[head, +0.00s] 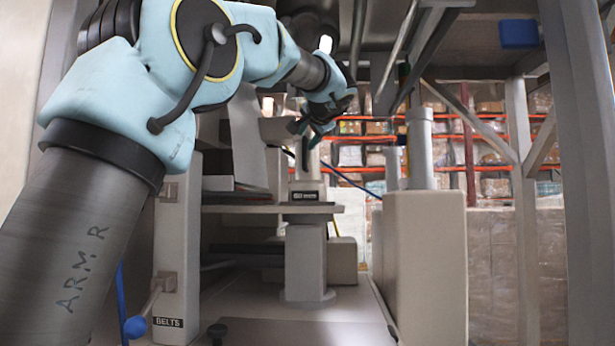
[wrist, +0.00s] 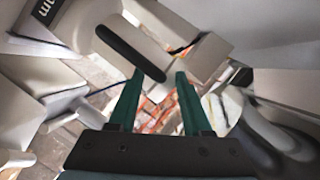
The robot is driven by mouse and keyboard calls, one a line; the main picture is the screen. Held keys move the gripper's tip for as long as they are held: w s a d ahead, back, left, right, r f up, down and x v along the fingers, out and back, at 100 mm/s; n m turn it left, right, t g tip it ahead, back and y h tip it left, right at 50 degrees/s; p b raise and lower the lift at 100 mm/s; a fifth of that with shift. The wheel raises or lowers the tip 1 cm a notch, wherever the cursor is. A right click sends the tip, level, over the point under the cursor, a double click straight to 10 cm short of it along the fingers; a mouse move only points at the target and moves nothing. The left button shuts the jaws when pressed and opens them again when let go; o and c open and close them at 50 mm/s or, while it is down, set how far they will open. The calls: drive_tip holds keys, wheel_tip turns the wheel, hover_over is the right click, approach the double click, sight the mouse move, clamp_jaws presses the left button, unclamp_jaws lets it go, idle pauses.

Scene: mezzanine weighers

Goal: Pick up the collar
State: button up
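I cannot pick out the collar with certainty in either view. My gripper (head: 312,139) is at the end of my arm in the upper middle of the head view, in front of a pale upright machine part (head: 306,160). In the wrist view my gripper (wrist: 159,75) shows two green fingers standing apart, with nothing held between them. A pale part with a long dark slot (wrist: 130,52) lies beyond the fingertips. Whether the fingers touch it cannot be told.
A pale cabinet (head: 426,265) with a grey cylinder (head: 419,145) on top stands at right. A post labelled BELTS (head: 178,255) and a blue-knobbed lever (head: 135,326) are at lower left. Steel braces (head: 468,120) and stocked red racks (head: 480,140) are behind.

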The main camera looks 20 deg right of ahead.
clamp_jaws()
idle(1.2)
